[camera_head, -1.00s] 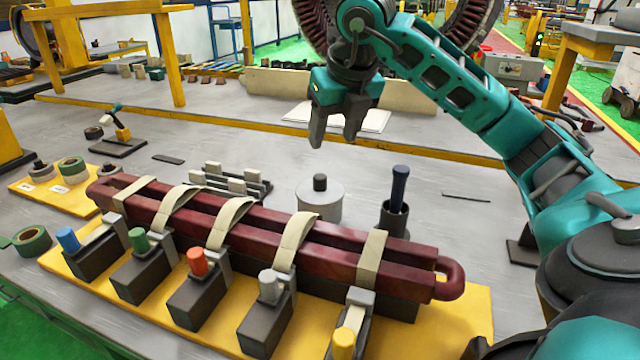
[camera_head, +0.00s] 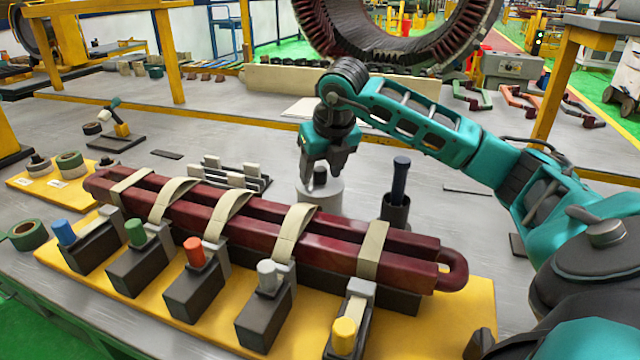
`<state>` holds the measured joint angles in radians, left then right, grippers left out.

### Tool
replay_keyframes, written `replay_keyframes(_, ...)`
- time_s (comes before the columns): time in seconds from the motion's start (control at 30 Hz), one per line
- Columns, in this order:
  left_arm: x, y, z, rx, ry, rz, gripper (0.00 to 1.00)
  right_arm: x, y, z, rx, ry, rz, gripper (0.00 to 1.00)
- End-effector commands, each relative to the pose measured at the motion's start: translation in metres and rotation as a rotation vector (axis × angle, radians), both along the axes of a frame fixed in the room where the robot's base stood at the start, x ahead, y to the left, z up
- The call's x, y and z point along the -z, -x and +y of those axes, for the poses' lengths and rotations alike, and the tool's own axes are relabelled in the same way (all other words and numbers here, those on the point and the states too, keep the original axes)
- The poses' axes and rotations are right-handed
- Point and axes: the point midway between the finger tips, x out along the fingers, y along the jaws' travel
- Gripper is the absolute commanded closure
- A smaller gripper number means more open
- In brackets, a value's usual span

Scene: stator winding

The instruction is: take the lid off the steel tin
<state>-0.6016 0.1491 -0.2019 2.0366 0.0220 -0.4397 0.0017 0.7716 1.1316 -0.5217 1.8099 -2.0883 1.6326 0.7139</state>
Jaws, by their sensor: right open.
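The steel tin (camera_head: 322,199) is a pale grey cylinder standing on the grey bench behind the dark red coil. Its lid has a dark knob (camera_head: 320,176) on top. My right gripper (camera_head: 321,183) points down over the tin, with its open fingers on either side of the knob. I cannot tell whether the fingers touch the knob or the lid. The lid's top is partly hidden by the fingers. My left gripper is not in view.
The dark red coil (camera_head: 270,222), bound with cream straps, lies in front of the tin along a yellow board (camera_head: 458,312) with several black clamps. A dark cup (camera_head: 395,211) holding a dark-blue-handled tool stands right of the tin. A white slotted rack (camera_head: 232,178) is to its left.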

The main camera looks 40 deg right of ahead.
Motion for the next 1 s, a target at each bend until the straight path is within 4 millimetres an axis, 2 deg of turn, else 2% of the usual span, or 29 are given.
replay_keyframes(0.17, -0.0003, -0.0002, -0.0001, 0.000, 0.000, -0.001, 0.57, -0.0003, -0.0001, 0.0000, 0.000, 0.000, 0.000, 0.45)
replay_keyframes(0.73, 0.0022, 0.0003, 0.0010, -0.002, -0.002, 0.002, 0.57, -0.0008, 0.0000, -0.0001, 0.001, 0.000, -0.001, 1.00)
replay_keyframes(1.0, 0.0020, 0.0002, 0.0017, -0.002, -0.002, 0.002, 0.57, -0.0020, -0.0001, -0.0001, 0.001, 0.000, -0.002, 1.00)
